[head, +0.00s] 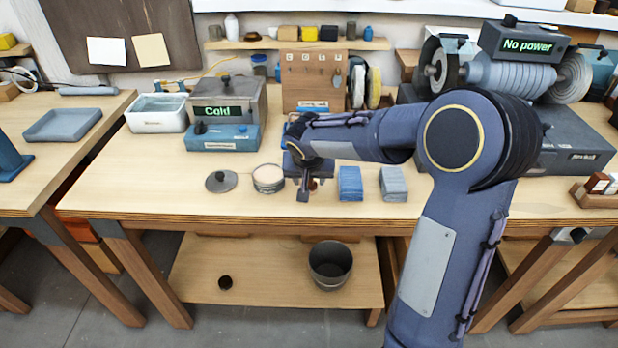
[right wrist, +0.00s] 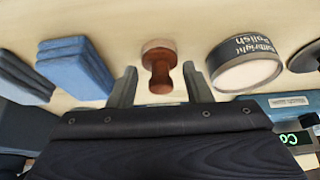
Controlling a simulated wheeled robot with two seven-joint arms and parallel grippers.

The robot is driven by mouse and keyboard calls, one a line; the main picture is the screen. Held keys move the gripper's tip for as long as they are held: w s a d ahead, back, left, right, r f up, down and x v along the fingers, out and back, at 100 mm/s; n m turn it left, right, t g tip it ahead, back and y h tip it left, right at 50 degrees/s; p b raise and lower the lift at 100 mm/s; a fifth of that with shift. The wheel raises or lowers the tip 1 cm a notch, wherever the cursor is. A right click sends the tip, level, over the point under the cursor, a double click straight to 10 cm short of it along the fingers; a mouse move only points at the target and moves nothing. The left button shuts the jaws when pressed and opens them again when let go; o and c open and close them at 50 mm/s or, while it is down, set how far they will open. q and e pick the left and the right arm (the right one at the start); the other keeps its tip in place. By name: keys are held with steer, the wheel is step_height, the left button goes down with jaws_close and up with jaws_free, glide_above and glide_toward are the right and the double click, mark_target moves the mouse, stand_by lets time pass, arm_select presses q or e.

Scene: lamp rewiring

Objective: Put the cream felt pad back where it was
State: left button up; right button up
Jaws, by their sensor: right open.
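No cream felt pad can be made out for certain. A small brown wooden knobbed piece (right wrist: 158,68) stands on the bench, with a paler band at its far end; I cannot tell whether that band is felt. My right gripper (right wrist: 160,84) is open, its two fingers apart on either side of this piece. In the head view the right gripper (head: 304,188) points down at the bench's front part and mostly hides the piece. The round polish tin (head: 268,178), open with a pale top, is just left of it; it also shows in the right wrist view (right wrist: 245,65). My left gripper is not in view.
A dark lid (head: 221,181) lies left of the tin. Blue folded cloths (head: 350,184) and grey-blue ones (head: 393,184) lie right of the gripper. Behind stand a heater reading "Cold" (head: 222,112), a white tub (head: 158,112) and a wooden peg board (head: 313,82).

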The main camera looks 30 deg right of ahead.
steer(key=shift+r+p, duration=0.25)
steer(key=shift+p, duration=0.05)
steer(key=v, duration=1.2)
steer(key=s+a+f+n+y, duration=0.2)
steer(key=s+a+f+y, duration=0.1)
steer(key=s, duration=0.8)
steer(key=s+a+f+n+t+y, duration=0.1)
steer(key=s+a+f+n+y, duration=0.1)
steer(key=s, duration=1)
step_height(320, 180, down, 2)
steer(key=a+y, duration=0.1)
steer(key=a, duration=0.2)
steer(key=shift+n+y, duration=0.3)
steer(key=shift+n, duration=0.1)
steer(key=shift+s+r, duration=0.1)
